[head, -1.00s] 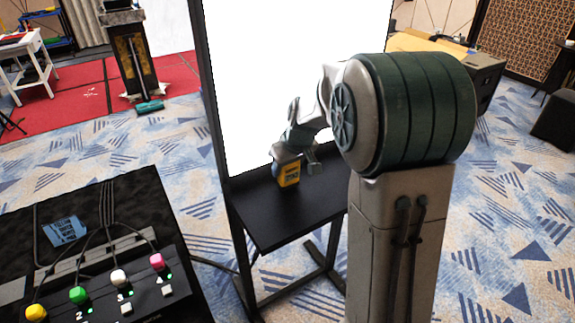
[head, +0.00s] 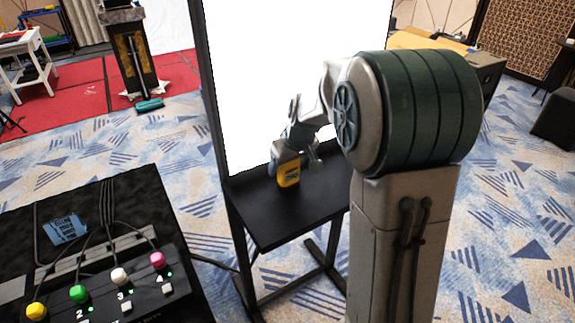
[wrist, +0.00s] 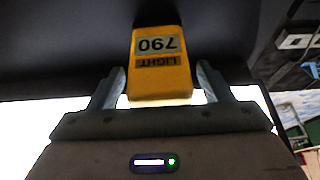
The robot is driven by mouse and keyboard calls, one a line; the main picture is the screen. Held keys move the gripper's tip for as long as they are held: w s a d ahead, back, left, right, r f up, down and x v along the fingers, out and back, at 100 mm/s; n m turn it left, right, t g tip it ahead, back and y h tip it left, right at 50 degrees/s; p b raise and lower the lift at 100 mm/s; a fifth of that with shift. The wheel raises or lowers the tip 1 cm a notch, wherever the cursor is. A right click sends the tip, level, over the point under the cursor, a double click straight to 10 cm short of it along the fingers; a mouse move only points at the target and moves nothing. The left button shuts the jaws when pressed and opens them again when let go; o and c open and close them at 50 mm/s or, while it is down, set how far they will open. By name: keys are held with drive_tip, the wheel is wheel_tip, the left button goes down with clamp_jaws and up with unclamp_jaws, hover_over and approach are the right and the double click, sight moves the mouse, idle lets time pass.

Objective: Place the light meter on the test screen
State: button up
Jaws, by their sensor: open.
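The light meter (head: 289,176) is a yellow block with a dark label. It stands on the black shelf (head: 275,222) in front of the bright white test screen (head: 285,65). In the wrist view the light meter (wrist: 160,85) shows its display reading 790 and the word LIGHT, upside down. My gripper (wrist: 162,72) is open, with one finger on each side of the meter and a narrow gap visible at each side. In the head view my gripper (head: 301,156) is at the meter, partly hidden by my arm.
A black console (head: 120,275) with coloured buttons stands at the lower left. The screen's dark frame post (head: 207,90) rises at the shelf's left edge. The front of the shelf is bare. A lectern (head: 135,55) stands farther back on red carpet.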

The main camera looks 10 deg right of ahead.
drive_tip(key=v, duration=1)
drive_tip(key=s+f+m, duration=0.1)
drive_tip(key=s+f, duration=0.2)
drive_tip(key=s, duration=0.9)
drive_tip(key=s+a+f+m+g+h, duration=0.1)
drive_tip(key=s+f+m, duration=0.1)
drive_tip(key=s, duration=1)
drive_tip(key=shift+f+m+b, duration=0.3)
drive_tip(key=shift+f, duration=0.2)
drive_tip(key=shift+a, duration=0.1)
